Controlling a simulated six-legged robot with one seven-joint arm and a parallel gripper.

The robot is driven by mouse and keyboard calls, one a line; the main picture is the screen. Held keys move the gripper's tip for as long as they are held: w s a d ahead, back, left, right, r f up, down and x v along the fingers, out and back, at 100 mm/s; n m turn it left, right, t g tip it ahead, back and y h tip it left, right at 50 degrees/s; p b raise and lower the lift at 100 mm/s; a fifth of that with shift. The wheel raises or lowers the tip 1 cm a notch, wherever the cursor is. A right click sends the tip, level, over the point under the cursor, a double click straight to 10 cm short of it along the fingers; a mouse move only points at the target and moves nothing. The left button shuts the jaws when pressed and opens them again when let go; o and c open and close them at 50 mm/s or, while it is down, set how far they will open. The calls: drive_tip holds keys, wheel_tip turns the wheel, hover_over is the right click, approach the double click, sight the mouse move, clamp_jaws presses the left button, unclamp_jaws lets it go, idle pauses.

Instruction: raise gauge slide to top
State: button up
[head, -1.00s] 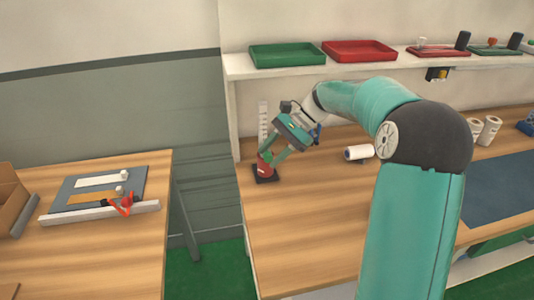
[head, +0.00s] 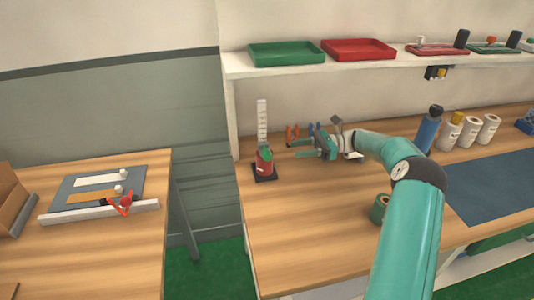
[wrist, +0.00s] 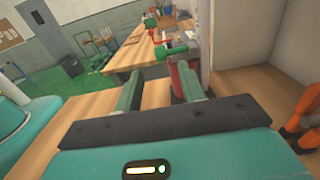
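The gauge stands on the left part of the right bench, with a black base (head: 265,177) and an upright white scale (head: 262,118). Its red slide (head: 264,161) with a green part sits low, near the base. My gripper (head: 295,149) is level, to the right of the gauge and apart from it, fingers pointing left. In the wrist view the two green fingers are spread and empty (wrist: 160,88). The red part (wrist: 178,76), its green knob (wrist: 179,49) and the white scale (wrist: 205,40) show beyond the right finger.
Orange-handled tools (head: 291,136) stand by the wall behind my gripper. A blue bottle (head: 427,132), white rolls (head: 470,132) and a green roll (head: 379,209) are to the right. A shelf (head: 390,66) with trays hangs above. The bench front is clear.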

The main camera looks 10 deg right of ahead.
sight(270, 153)
drive_tip(key=a, duration=1.1)
drive_tip(key=shift+a, duration=0.15)
clamp_jaws()
